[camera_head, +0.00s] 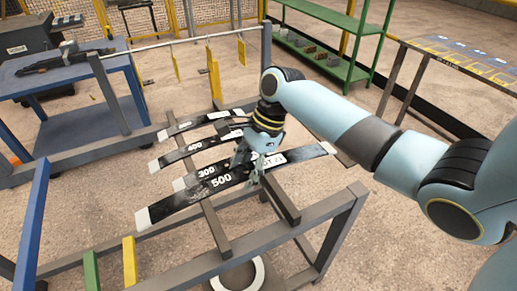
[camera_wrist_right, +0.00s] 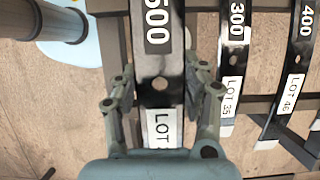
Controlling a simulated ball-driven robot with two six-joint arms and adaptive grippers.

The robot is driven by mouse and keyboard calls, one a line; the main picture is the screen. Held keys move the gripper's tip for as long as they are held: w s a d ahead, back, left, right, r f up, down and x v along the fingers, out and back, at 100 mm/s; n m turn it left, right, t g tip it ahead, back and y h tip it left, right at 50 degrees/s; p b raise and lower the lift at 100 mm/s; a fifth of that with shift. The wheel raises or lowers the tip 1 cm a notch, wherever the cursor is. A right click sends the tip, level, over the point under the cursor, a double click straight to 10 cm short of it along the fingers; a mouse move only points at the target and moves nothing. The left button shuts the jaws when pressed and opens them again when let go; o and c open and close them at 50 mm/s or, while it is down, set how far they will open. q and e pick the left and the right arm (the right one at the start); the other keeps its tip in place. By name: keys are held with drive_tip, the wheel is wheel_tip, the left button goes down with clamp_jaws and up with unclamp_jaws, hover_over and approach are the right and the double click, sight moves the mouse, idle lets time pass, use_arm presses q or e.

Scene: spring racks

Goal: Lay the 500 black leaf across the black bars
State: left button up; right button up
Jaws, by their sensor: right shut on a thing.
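The 500 black leaf (camera_head: 175,203) is a long, slightly bowed black strip with pale ends and a white 500 mark. My right gripper (camera_head: 248,172) is shut on it near its middle, beside the LOT label. In the right wrist view the leaf (camera_wrist_right: 158,75) runs lengthwise between the two fingers. The leaf lies crosswise over two dark bars, the left bar (camera_head: 218,236) and the right bar (camera_head: 283,204). Whether it touches them or hangs just above, I cannot tell. My left gripper is not in view.
The 300 leaf (camera_wrist_right: 233,60) and 400 leaf (camera_wrist_right: 296,70) lie alongside, with a 600-like leaf (camera_head: 187,125) beyond. A grey frame (camera_head: 335,225) surrounds the bars. A blue bench (camera_head: 60,72) stands back left, a green shelf (camera_head: 330,62) behind.

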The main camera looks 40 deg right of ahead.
drive_tip(key=shift+a+r, duration=0.3)
drive_tip(key=shift+a, duration=0.3)
use_arm(q)
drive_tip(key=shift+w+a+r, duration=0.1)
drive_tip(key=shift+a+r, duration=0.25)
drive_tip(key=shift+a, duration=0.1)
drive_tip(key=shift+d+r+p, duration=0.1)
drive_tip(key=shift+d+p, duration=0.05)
drive_tip(key=shift+p, duration=0.15)
use_arm(e)
drive_tip(key=shift+r+p, duration=0.15)
drive_tip(key=shift+p, duration=0.45)
drive_tip(key=shift+f, duration=0.3)
use_arm(q)
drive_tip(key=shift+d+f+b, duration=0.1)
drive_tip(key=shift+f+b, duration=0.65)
drive_tip(key=shift+b, duration=0.55)
use_arm(e)
wheel_tip(320, 180, down, 7)
drive_tip(key=shift+r, duration=0.15)
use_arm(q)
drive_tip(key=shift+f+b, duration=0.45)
use_arm(e)
drive_tip(key=shift+f, duration=0.9)
